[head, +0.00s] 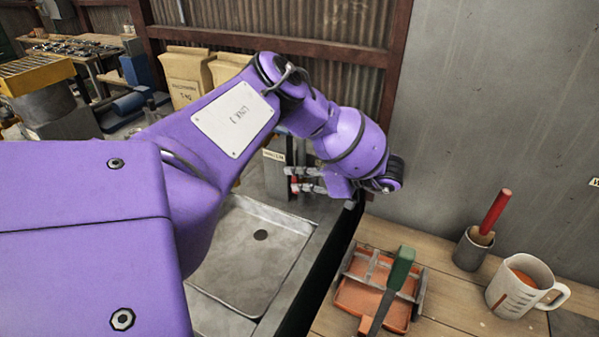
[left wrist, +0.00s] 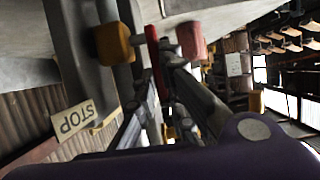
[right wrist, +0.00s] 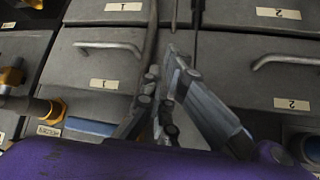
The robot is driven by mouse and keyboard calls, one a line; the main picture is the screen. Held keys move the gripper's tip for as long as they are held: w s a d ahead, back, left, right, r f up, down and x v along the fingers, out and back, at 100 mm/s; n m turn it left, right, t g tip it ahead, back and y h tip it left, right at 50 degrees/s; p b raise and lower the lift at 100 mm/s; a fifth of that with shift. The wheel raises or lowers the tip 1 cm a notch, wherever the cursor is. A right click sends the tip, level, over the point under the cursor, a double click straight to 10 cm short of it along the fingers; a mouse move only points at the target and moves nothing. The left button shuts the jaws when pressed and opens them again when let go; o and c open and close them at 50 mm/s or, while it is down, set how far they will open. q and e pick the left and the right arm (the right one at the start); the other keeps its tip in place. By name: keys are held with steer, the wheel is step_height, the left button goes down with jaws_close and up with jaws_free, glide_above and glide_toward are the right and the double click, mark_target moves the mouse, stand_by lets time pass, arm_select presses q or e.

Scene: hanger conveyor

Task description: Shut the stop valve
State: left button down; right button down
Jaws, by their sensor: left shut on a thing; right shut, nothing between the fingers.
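The stop valve shows in the left wrist view as a red lever (left wrist: 154,58) beside a yellow block (left wrist: 113,43) and a grey post, near a STOP label (left wrist: 74,120). My left gripper (head: 306,181) is at the back edge of the sink unit. Its fingers are shut on the red lever, of which only a small red part (head: 295,187) shows in the head view. The left wrist view is too close to show how far the lever is turned. My right gripper (right wrist: 170,62) is shut and empty in front of grey drawer fronts, outside the head view.
A metal sink tray (head: 240,258) lies below my left arm. On the wooden bench at right are an orange tray (head: 370,300), a green-handled tool (head: 401,268), a cup with a red-handled brush (head: 474,250) and a measuring jug (head: 515,290). Drawer handles (right wrist: 110,46) stick out near my right gripper.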

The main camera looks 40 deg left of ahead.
arm_select(q)
steer(key=shift+w+d+f+g+y+b, duration=0.15)
steer(key=shift+d+f+g+y, duration=0.25)
steer(key=shift+y, duration=0.75)
steer(key=shift+w+d+f+g+y+b, duration=0.2)
steer(key=shift+d+y, duration=0.3)
steer(key=shift+y, duration=0.6)
steer(key=shift+w+d+f+g+y+b, duration=0.15)
steer(key=shift+d+f+g+y, duration=0.25)
steer(key=shift+y, duration=0.75)
steer(key=shift+r, duration=0.1)
steer(key=c, duration=2.1)
jaws_free()
steer(key=shift+d, duration=0.1)
steer(key=shift+s, duration=0.1)
steer(key=shift+r, duration=0.1)
